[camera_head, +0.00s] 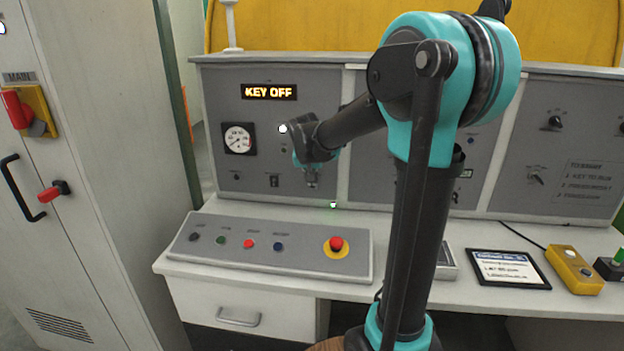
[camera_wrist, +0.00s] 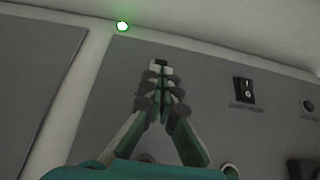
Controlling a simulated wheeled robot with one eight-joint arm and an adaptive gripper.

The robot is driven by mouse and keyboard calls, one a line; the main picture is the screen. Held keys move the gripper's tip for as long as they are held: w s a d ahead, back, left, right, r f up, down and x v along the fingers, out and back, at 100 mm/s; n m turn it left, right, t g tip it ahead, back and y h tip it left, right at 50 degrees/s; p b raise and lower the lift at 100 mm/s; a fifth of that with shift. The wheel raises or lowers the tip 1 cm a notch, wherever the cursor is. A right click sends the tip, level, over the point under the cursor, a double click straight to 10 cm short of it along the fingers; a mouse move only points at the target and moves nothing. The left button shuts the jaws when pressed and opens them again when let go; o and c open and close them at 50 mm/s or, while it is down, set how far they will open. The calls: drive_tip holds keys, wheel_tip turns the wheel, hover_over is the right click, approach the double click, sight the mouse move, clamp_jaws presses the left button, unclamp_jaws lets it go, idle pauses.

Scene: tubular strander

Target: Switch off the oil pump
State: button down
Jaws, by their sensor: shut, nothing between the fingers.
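My gripper (camera_head: 311,183) is shut and empty, in front of the lower part of the grey upright panel (camera_head: 222,105). A black rocker switch (camera_head: 274,181) sits on this panel just left of my gripper. In the wrist view the same rocker switch (camera_wrist: 244,91) is to the right of the fingertips, clearly apart from them. The label by it is too blurred to read, so I cannot tell whether it is the oil pump's switch. Its on or off position is unclear.
A lit display (camera_head: 269,92) reads KEY OFF above a round gauge (camera_head: 239,138). A sloped console (camera_head: 300,260) with several buttons and a red emergency stop (camera_head: 336,246) lies below. A grey cabinet (camera_head: 100,180) stands left. My arm hides part of the panels.

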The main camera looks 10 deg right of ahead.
drive_tip(key=t, duration=0.1)
drive_tip(key=s+f+t, duration=0.1)
drive_tip(key=f+t+h, duration=0.1)
drive_tip(key=shift+s+a+t, duration=0.25)
drive_tip(key=shift+t, duration=0.15)
drive_tip(key=shift+r, duration=0.1)
drive_tip(key=shift+r, duration=0.7)
drive_tip(key=shift+s, duration=0.1)
